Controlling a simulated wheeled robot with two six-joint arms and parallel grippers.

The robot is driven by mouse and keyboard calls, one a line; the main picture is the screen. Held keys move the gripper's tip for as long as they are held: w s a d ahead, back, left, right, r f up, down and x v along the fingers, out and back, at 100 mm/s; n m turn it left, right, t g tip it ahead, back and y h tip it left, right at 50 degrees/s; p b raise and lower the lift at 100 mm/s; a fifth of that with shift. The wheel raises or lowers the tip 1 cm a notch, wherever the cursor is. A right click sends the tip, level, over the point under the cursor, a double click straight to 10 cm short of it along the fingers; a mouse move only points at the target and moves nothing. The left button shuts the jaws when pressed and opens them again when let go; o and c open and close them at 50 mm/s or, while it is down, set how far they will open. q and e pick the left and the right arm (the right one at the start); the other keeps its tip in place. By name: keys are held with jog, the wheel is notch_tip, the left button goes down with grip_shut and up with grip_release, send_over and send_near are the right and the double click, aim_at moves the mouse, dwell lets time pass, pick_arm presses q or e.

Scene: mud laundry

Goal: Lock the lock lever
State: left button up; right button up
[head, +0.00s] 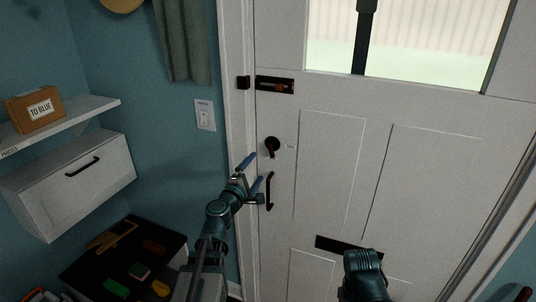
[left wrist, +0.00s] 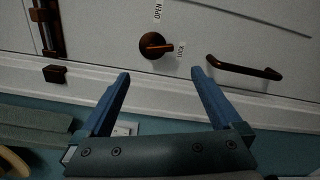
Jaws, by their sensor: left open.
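The lock lever (head: 272,147) is a small dark reddish knob with a short handle on the left side of the white door (head: 330,160). In the left wrist view the lock lever (left wrist: 155,45) sits between labels reading OPEN and LOCK, with its handle pointing toward LOCK or close to it; the exact setting is hard to tell. My left gripper (head: 251,173) is open and empty, in front of the door below and left of the lever. Its two blue fingers (left wrist: 158,85) show apart in the left wrist view, with the lever beyond and between them, not touched.
A dark door handle (head: 269,191) is just below the lever, close to my left gripper. A dark bolt (head: 274,85) is above. A light switch (head: 205,115), a shelf with a box (head: 35,108), and a white cabinet (head: 75,180) are at left. A mail slot (head: 330,243) is low.

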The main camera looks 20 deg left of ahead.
pick_arm(q)
send_near(267, 153)
jog(key=w+d+r, duration=0.2)
jog(key=w+r, duration=0.1)
jog(key=w, duration=0.3)
jog(key=shift+s+d, duration=0.15)
jog(key=shift+s, duration=0.05)
jog(key=c, duration=1.4)
jog(key=shift+m, duration=1.7)
jog(key=o, duration=1.4)
jog(key=s, duration=1.4)
jog(key=shift+a, duration=0.45)
